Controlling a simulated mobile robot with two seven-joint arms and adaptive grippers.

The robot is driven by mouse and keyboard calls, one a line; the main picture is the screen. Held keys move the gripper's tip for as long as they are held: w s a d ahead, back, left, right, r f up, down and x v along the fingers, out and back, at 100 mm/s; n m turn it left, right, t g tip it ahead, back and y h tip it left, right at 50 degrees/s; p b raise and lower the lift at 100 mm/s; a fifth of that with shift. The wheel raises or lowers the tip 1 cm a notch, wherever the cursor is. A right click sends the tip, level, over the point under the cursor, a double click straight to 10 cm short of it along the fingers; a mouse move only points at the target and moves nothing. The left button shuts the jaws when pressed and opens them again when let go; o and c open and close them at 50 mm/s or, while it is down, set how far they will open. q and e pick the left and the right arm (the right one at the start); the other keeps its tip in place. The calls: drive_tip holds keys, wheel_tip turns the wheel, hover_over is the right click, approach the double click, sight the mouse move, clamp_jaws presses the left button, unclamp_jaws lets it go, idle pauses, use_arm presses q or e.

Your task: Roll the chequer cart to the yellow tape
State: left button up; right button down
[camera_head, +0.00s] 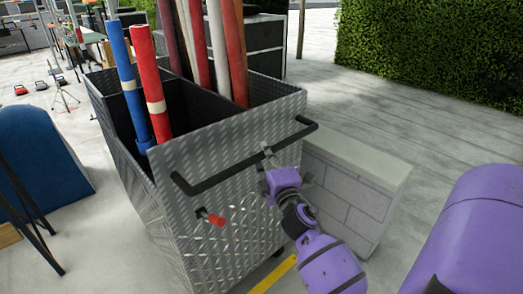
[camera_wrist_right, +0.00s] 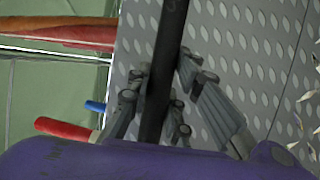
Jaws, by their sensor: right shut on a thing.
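The chequer cart (camera_head: 225,150) is a grey diamond-plate bin on the floor in the middle of the head view. It has a black bar handle (camera_head: 235,170) on its near face. My right gripper (camera_head: 269,160) is at the handle's right half. In the right wrist view, the fingers lie on both sides of the black bar (camera_wrist_right: 163,75), shut on it. A strip of yellow tape (camera_head: 273,275) lies on the floor by the cart's lower right corner, partly hidden by my right arm. My left gripper does not show.
Red, blue and white poles (camera_head: 158,90) stand in the cart. A red knob (camera_head: 212,218) sticks out below the handle. A low grey block wall (camera_head: 355,180) stands close on the cart's right. A blue rounded object (camera_head: 40,155) is at left. Open paving lies at right.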

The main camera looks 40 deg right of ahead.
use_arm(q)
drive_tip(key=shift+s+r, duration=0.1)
use_arm(e)
drive_tip(key=shift+s, duration=0.8)
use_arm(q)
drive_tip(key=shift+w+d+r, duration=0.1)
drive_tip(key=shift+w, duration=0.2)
use_arm(e)
drive_tip(key=c, duration=1.6)
unclamp_jaws()
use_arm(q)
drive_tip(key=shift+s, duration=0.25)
use_arm(e)
drive_tip(key=shift+o, duration=0.2)
drive_tip(key=v, duration=1.2)
